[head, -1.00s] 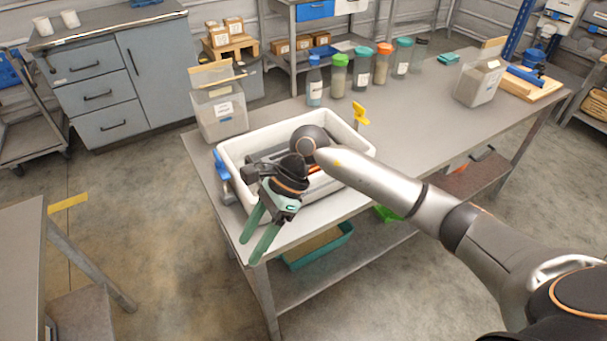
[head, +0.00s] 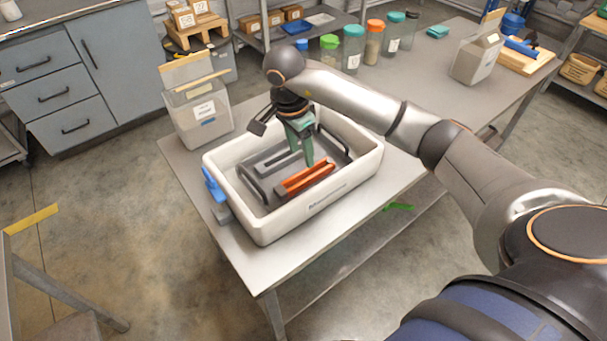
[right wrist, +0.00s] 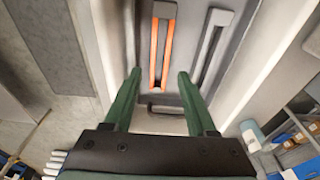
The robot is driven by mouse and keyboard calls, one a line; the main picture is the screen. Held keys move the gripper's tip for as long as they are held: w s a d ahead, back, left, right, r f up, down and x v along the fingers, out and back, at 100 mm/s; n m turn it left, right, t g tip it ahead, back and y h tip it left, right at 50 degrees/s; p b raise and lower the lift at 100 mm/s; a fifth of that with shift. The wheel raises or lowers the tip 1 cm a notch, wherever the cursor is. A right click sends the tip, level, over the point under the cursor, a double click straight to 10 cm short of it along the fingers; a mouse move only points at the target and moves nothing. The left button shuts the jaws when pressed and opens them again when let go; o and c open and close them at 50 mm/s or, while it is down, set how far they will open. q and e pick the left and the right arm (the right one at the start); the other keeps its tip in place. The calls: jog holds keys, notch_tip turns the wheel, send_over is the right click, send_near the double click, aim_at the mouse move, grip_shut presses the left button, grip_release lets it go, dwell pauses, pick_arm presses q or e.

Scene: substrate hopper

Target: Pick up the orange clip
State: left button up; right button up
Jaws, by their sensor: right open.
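The orange clip (head: 304,177) lies in the white tray (head: 333,201) on the table, near the tray's front wall. In the right wrist view the orange clip (right wrist: 161,50) shows as two long orange strips with a grey end, beyond and between my fingertips. My right gripper (head: 308,163) points down over the tray, by the orange clip. In the right wrist view my right gripper (right wrist: 158,75) is open with nothing between its green fingers. A grey clip (right wrist: 212,45) lies beside the orange one. My left gripper is out of view.
The tray walls stand around the clips. A clear bin (head: 201,112) stands behind the tray, and lidded jars (head: 351,57) stand at the back. The table right of the tray is mostly clear.

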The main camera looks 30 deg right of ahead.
aim_at(305, 171)
jog(key=f, duration=0.5)
jog(key=d+f, duration=0.1)
jog(key=f, duration=0.2)
jog(key=shift+p, duration=0.3)
grip_shut()
